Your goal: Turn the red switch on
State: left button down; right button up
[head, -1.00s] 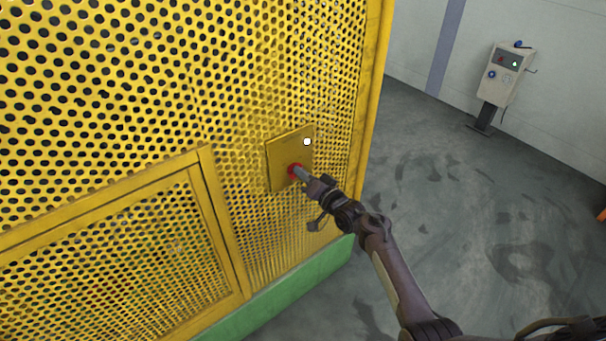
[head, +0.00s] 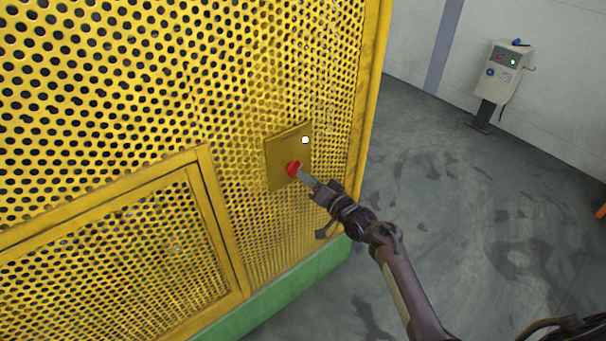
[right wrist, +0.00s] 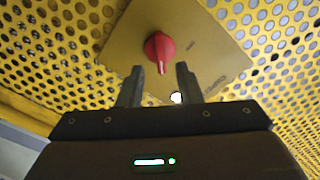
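The red switch (head: 293,169) is a knob on a plain yellow plate (head: 276,155) fixed to the perforated yellow guard. It also shows in the right wrist view (right wrist: 160,46), its pointer toward the bottom of that picture. My right gripper (head: 302,176) is just in front of the switch. In the right wrist view, its two fingers (right wrist: 160,72) are apart with nothing clamped between them. The knob's body lies beyond the fingertips and its pointer end shows between them. My left gripper is not in view.
A white round button (head: 305,140) is on the plate, above the switch. The yellow guard (head: 120,90) fills the left, with a green base (head: 300,290) below. A control box (head: 504,72) on a post stands at the back right. Grey floor (head: 450,200) between is clear.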

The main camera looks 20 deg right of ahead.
jog(key=v, duration=0.4)
jog(key=shift+s, duration=0.1)
dwell(0.3)
jog(key=s+a+f+n+g+h, duration=0.1)
jog(key=s+f+g, duration=0.2)
jog(key=s+f, duration=0.5)
jog(key=s+a+f+n+g+h, duration=0.15)
jog(key=s+f, duration=0.25)
jog(key=f, duration=0.8)
jog(key=s+f+g+h, duration=0.1)
jog(key=s+f+g, duration=0.3)
jog(key=f, duration=0.7)
jog(key=s+f+n+g+h, duration=0.1)
jog(key=s+f, duration=0.4)
jog(key=s, duration=0.7)
jog(key=s+d+f+n+g, duration=0.1)
jog(key=s+f+g, duration=0.3)
jog(key=s, duration=0.8)
jog(key=s+f+n+g+h, duration=0.1)
jog(key=s+f+n+g, duration=0.1)
jog(key=s+f, duration=0.5)
jog(key=s+n, duration=0.1)
jog(key=s, duration=0.4)
jog(key=shift+s+d+h, duration=0.15)
jog(key=shift+d+h, duration=0.15)
jog(key=shift+h, duration=0.05)
jog(key=shift+f+g, duration=0.15)
jog(key=shift+g, duration=0.1)
